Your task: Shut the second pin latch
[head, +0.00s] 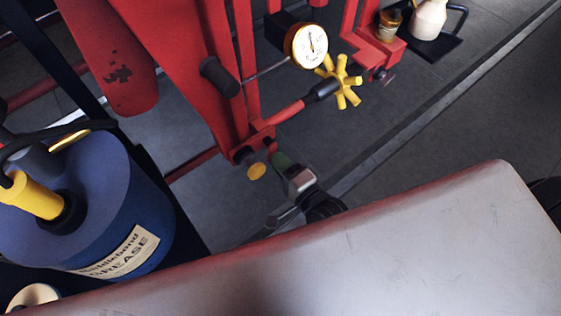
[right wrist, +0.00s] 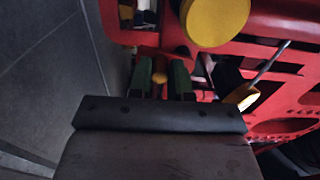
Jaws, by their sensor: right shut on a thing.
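My right gripper (head: 283,164) is at the lower end of the red frame (head: 212,62) in the head view, its green fingertip against or close to the frame. In the right wrist view its two green fingers (right wrist: 161,77) are shut on a small orange-yellow knob (right wrist: 160,78), which looks like the pin latch's knob. The rest of the latch is dark and hidden by the fingers, so I cannot tell how far its pin is in. My left gripper is not in view.
A yellow disc (head: 256,171) is close left of the gripper. A gauge (head: 309,45) and yellow star handwheel (head: 347,82) are above right. A blue grease drum (head: 120,215) stands at left. A large pale surface fills the lower right. Grey floor (head: 430,125) is open at right.

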